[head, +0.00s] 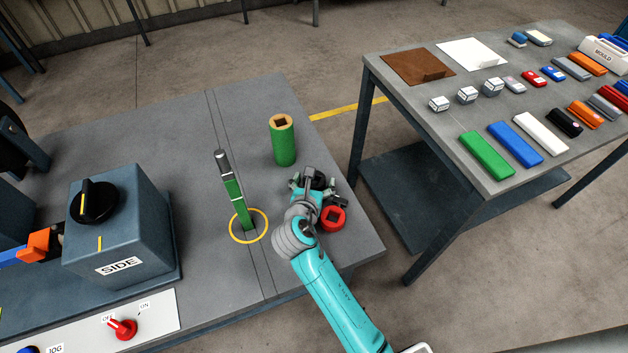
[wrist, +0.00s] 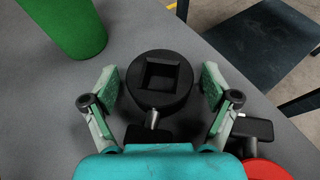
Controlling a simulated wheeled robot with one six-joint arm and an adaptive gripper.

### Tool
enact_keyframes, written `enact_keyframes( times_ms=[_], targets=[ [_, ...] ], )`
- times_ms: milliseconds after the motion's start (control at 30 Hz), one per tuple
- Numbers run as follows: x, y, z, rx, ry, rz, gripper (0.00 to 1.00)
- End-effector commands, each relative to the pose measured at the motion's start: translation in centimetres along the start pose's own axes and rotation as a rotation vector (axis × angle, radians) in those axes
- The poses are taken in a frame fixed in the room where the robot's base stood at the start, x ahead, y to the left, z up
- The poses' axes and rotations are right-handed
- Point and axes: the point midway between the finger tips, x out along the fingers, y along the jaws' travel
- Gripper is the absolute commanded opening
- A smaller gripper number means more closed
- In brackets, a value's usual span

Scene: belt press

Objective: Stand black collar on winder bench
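The black collar (wrist: 160,82) is a short round piece with a square hole. It shows upright in the wrist view, over the grey bench top (head: 190,130). My gripper (wrist: 158,74) is open, with one finger on each side of the collar and a visible gap at both sides. In the head view the black collar (head: 320,180) is mostly hidden by my gripper (head: 314,184), near the right edge of the bench. I cannot tell whether the collar rests on the bench top.
A green collar (head: 284,145) stands behind my gripper, and a red collar (head: 332,218) lies close in front. A tilted green shaft (head: 234,195) rises inside a yellow ring (head: 262,237) to the left. A second table (head: 430,130) with many small items stands right, across a gap.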

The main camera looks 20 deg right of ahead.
Motion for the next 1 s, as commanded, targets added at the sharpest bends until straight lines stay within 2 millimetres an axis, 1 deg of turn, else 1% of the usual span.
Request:
enact_keyframes(
  times_ms=[267, 367, 467, 800, 900, 1000],
  targets=[
    [-0.1, 0.0, 0.2, 0.001, 0.0, 0.0, 0.87],
    [-0.7, 0.0, 0.2, 0.0, 0.001, 0.001, 0.87],
    [-2.1, 0.1, 0.2, -0.001, 0.0, 0.003, 0.87],
    [-8.8, 0.1, 0.2, -0.001, 0.0, 0.004, 0.87],
    [-10.3, 0.1, 0.2, 0.0, 0.001, 0.003, 0.87],
    [-11.3, 0.1, 0.3, 0.0, 0.0, 0.003, 0.87]
  ],
)
